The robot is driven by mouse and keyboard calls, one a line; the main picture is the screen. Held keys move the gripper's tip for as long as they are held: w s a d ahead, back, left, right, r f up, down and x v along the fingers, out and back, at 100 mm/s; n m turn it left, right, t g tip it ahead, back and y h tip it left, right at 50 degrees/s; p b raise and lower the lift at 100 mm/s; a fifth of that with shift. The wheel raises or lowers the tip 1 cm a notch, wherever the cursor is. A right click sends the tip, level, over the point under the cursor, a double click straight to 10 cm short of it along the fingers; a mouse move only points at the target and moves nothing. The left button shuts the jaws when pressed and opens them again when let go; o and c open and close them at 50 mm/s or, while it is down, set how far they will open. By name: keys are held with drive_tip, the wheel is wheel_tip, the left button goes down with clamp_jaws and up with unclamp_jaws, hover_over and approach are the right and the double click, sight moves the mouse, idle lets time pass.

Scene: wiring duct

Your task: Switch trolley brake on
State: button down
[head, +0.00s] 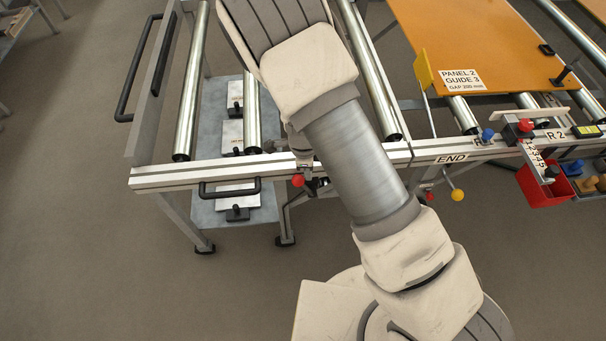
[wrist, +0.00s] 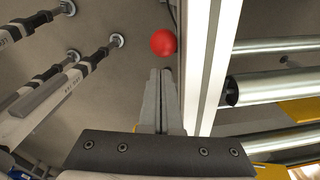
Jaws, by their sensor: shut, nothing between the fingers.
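The trolley (head: 160,183) stands left of centre in the head view, with steel rollers on top and a grey lower shelf. A red ball knob (head: 297,181) hangs at its front rail, beside my arm. The red knob also shows in the wrist view (wrist: 163,43), left of the pale rail. My gripper (wrist: 161,73) is shut and empty, its fingertips just short of the knob in the picture. I cannot tell whether they touch it. In the head view my arm hides most of the gripper. The knob's lever is mostly hidden.
Black handles (head: 230,188) stick out from the trolley.

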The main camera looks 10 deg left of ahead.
wheel_tip(320, 180, up, 10)
drive_tip(key=s+a+p, duration=0.1)
drive_tip(key=a, duration=0.1)
drive_tip(key=shift+s+p, duration=0.2)
drive_tip(key=shift+p, duration=0.2)
